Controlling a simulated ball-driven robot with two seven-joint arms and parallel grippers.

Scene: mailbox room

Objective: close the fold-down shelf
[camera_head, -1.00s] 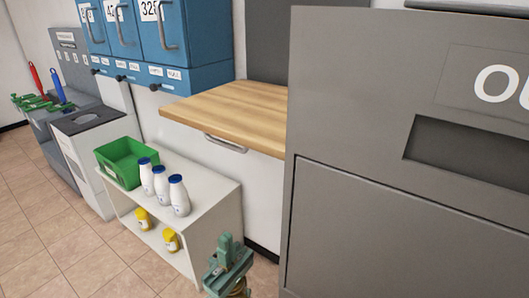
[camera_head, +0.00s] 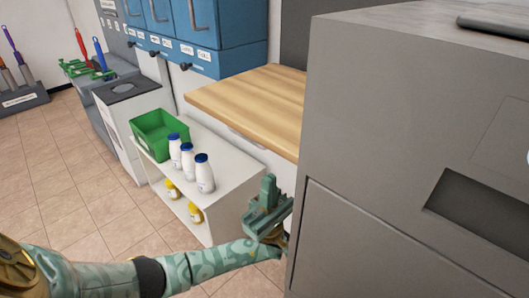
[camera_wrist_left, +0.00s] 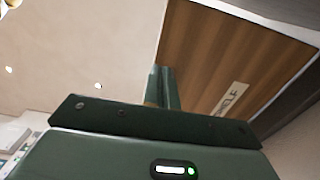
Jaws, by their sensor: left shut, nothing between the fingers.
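The fold-down shelf (camera_head: 252,102) is a light wooden board that sticks out level from the wall, below the blue mailboxes. A pale handle (camera_head: 247,141) hangs under its front edge. In the left wrist view the brown underside of the shelf (camera_wrist_left: 215,65) shows above the fingers, with a label ending in "SHELF". My left gripper (camera_head: 268,188) is shut and empty, pointing up. It appears lower than the shelf's front edge, in front of the white rack; I see no contact. The exact gap is unclear. My right gripper is not in view.
A large grey cabinet (camera_head: 400,110) fills the right side, close to my left gripper. A low white rack (camera_head: 228,195) holds a green bin (camera_head: 160,135), white bottles (camera_head: 188,162) and yellow jars (camera_head: 195,212). The tiled floor (camera_head: 90,195) at left is clear.

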